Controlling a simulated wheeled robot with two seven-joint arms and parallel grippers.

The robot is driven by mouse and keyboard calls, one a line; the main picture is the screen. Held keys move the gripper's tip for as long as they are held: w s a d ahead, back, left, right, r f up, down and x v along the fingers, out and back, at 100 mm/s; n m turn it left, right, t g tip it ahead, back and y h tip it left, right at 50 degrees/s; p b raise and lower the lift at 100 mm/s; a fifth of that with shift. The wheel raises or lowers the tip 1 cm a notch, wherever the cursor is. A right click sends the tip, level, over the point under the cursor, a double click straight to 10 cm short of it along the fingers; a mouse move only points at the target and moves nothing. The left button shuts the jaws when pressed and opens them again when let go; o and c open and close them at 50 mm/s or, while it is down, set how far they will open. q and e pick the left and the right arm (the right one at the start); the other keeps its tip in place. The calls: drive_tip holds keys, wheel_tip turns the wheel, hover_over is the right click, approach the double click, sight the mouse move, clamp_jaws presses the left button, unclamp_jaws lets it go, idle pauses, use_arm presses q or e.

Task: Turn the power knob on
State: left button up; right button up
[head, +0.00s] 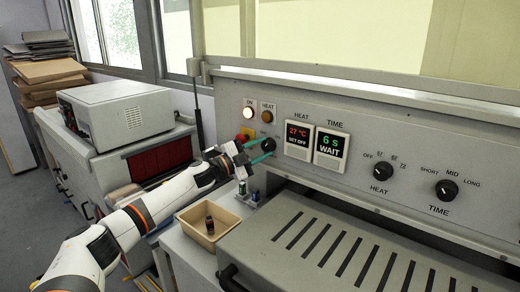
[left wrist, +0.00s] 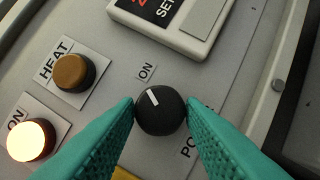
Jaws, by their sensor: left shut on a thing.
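The power knob (left wrist: 160,111) is a round black knob with a white mark, on the grey control panel (head: 370,143). In the left wrist view its mark points up and slightly left, roughly toward the printed ON label (left wrist: 147,72). My left gripper (head: 266,151) has its teal fingers shut on the knob, one on each side. The knob also shows in the head view (head: 268,144). A label starting "PO" is partly hidden by a finger. The ON lamp (left wrist: 32,140) glows white. My right gripper is not in view.
The amber HEAT lamp (left wrist: 73,72) looks unlit. Displays read 27 °C SET OFF (head: 299,139) and 6 s WAIT (head: 331,148). HEAT (head: 383,171) and TIME (head: 446,190) knobs are at right. A tan bin (head: 186,225) holding a small dark item sits below.

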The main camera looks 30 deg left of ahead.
use_arm(q)
drive_tip(key=shift+r, duration=0.1)
drive_tip(key=o, duration=1)
drive_tip(key=b+v, duration=0.6)
drive_tip(key=v, duration=0.6)
